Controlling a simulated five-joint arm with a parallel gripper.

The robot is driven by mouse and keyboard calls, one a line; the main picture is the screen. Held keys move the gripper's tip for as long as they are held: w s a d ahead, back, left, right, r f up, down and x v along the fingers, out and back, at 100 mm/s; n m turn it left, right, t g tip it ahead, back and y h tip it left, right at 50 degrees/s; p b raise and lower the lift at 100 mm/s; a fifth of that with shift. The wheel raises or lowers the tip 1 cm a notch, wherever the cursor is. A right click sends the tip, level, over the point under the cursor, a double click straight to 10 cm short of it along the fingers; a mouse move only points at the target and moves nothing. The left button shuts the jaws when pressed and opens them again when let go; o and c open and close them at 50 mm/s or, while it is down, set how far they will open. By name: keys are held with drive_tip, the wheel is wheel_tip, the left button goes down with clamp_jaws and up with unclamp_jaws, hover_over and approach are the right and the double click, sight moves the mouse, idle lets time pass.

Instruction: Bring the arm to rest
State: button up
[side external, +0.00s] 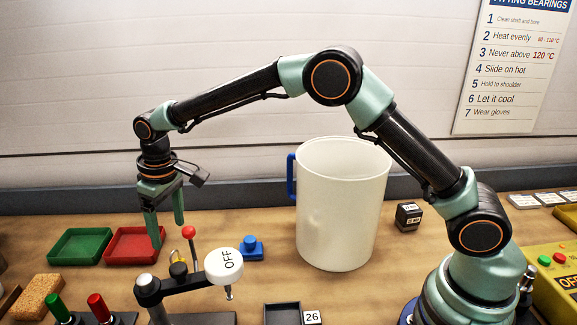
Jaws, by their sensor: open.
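My gripper (166,232) hangs at the left end of my raised arm, fingers pointing down. Its two green fingers are apart with nothing between them. The left fingertip shows in front of the red tray (125,244), and the right finger is higher in the picture. I cannot tell the exact height of the fingers above the table (265,284).
A large white jug (338,215) with a blue handle stands under my arm's span. A green tray (80,246), sponge (39,295), blue object (250,250) and small dark block (409,217) are nearby.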

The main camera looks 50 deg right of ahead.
drive_tip(key=f, duration=0.6)
drive_tip(key=w+f, duration=0.1)
drive_tip(key=f, duration=0.3)
drive_tip(key=shift+a, duration=0.2)
wheel_tip(320, 180, up, 3)
drive_tip(key=shift+f, duration=0.1)
drive_tip(key=shift+r, duration=0.8)
drive_tip(key=shift+f, duration=0.15)
